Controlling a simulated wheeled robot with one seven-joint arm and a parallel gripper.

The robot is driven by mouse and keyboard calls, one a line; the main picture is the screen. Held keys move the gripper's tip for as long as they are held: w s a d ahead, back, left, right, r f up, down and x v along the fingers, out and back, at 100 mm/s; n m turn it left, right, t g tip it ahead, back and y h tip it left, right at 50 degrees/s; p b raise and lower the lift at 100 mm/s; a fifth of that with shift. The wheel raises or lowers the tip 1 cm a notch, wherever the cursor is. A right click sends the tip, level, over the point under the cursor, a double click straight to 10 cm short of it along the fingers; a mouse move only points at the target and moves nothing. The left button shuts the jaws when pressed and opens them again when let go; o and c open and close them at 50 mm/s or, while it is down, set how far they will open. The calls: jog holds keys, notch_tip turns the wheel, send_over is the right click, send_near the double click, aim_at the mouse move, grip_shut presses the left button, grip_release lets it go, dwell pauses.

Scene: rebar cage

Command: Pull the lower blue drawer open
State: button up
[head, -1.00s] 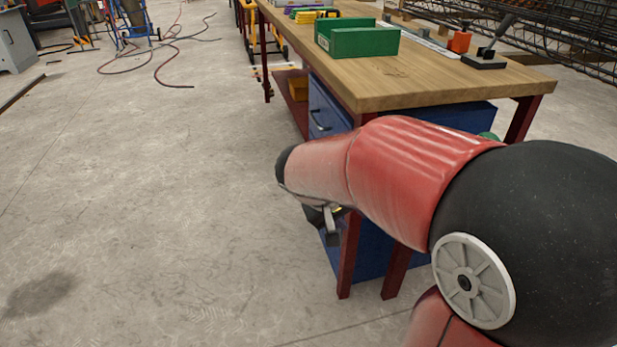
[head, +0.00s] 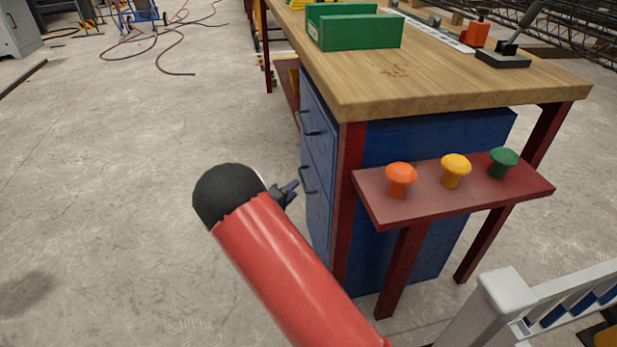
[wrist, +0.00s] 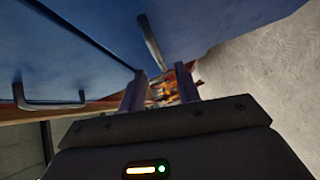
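The blue cabinet (head: 430,140) stands under the workbench, and both its drawer fronts look closed. The upper drawer handle (head: 309,125) and the lower drawer handle (head: 307,182) are dark bars on its left face. My gripper (head: 289,189) is just left of the lower handle. In the wrist view, my gripper (wrist: 161,76) is open, its two fingers apart. The lower handle (wrist: 150,42) lies just ahead, one end appearing between the fingertips; I cannot tell whether they touch. The upper handle (wrist: 50,104) is at the left, past the seam between the drawers.
The wooden bench top (head: 440,85) carries a green bin (head: 355,30). A red shelf (head: 450,196) with orange, yellow and green knobs juts out near its red legs. A white railing (head: 500,300) is at the lower right. The concrete floor left of the cabinet is clear.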

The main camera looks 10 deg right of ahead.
aim_at(303, 181)
jog(key=x, duration=0.6)
jog(key=shift+d, duration=0.15)
grip_shut()
